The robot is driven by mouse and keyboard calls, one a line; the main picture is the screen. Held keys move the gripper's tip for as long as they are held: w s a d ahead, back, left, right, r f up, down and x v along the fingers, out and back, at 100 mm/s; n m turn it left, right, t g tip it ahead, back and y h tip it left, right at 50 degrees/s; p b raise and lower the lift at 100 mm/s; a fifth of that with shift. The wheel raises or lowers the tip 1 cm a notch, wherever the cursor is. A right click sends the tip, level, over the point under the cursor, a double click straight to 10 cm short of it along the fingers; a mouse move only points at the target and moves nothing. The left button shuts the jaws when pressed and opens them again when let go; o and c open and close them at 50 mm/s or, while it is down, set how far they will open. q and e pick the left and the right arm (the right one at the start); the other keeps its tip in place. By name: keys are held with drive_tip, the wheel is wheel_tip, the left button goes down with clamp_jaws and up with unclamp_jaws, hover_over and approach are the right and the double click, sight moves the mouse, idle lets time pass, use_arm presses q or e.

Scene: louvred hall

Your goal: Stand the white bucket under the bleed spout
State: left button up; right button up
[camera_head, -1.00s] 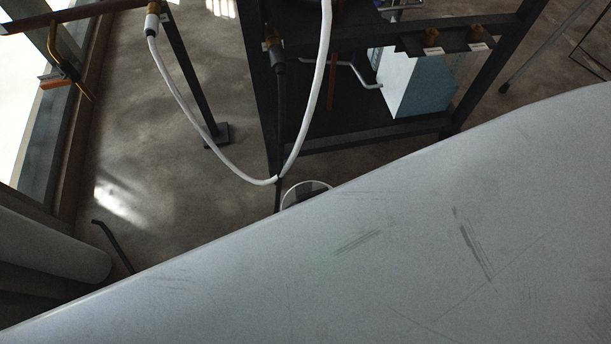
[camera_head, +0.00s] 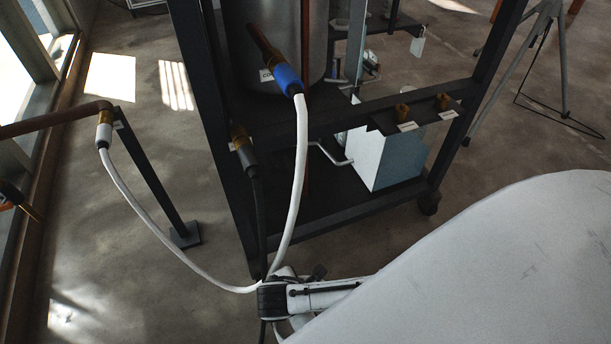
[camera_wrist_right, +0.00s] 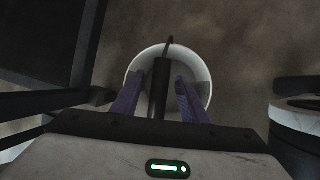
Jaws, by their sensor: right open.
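The white bucket (camera_wrist_right: 204,72) stands below my right gripper in the right wrist view, seen from above. Its round rim shows around the fingers. My right gripper (camera_wrist_right: 158,92) is open, its two purple fingers apart above the bucket. A dark bar (camera_wrist_right: 160,88), which looks like the bucket's handle, runs between them; I see no grip on it. In the head view the bucket is not clearly visible. My right arm's white link (camera_head: 325,295) shows there at the bottom centre. No label marks the bleed spout legibly, so I cannot tell which outlet it is. My left gripper is not in view.
A dark frame rack (camera_head: 220,190) holds a metal tank (camera_head: 262,60). A white hose (camera_head: 160,235) loops from a blue-collared fitting (camera_head: 288,78) to a pipe on the left. A black hose (camera_head: 258,200) hangs at the rack's corner post.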

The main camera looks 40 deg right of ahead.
drive_tip(key=b+x, duration=0.1)
drive_tip(key=x, duration=0.2)
clamp_jaws()
